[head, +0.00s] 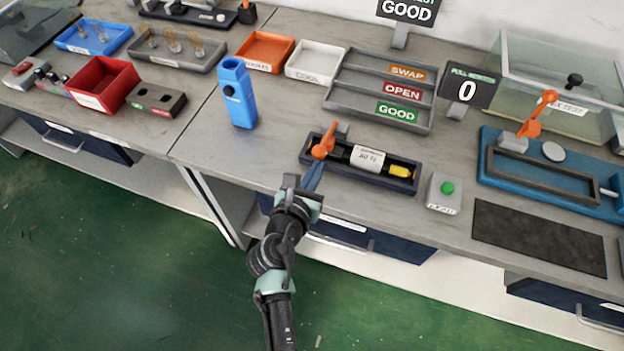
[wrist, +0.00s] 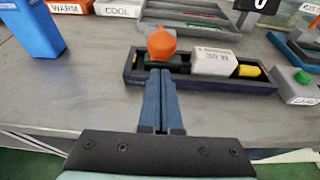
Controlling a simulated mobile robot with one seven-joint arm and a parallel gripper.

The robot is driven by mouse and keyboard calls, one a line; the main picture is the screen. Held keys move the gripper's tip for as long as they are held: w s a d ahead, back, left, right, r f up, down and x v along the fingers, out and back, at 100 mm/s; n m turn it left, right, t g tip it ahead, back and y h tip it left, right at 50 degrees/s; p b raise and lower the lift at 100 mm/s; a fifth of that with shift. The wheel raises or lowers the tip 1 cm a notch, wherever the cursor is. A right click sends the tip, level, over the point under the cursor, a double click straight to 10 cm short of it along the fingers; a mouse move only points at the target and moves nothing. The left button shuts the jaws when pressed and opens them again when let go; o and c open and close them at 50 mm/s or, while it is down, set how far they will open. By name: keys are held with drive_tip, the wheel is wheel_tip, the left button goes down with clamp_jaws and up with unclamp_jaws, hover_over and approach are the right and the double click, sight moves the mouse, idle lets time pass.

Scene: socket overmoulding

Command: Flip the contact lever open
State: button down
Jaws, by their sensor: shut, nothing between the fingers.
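The contact lever (head: 324,143) is orange and stands up at the left end of a dark tray-like fixture (head: 350,178). It also shows in the wrist view (wrist: 161,45), straight beyond my fingertips. A part with a white label (head: 367,158) and a yellow end (head: 401,171) lies in the fixture, right of the lever. My gripper (head: 313,168) is shut and empty, its blue fingers together. The lever's base is partly hidden.
A grey box with a green button (head: 446,190) stands right of the fixture. A blue upright device (head: 238,95) stands to the left. A grey sorting tray marked SWAP, OPEN and GOOD (head: 345,93) lies behind. The bench front between blue device and fixture is clear.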

drive_tip(key=shift+r, duration=0.65)
drive_tip(key=shift+r+p, duration=0.15)
drive_tip(key=shift+p, duration=0.25)
drive_tip(key=shift+a+r+p, duration=0.1)
drive_tip(key=shift+r+p, duration=0.25)
drive_tip(key=shift+p, duration=0.5)
drive_tip(key=shift+g, duration=0.3)
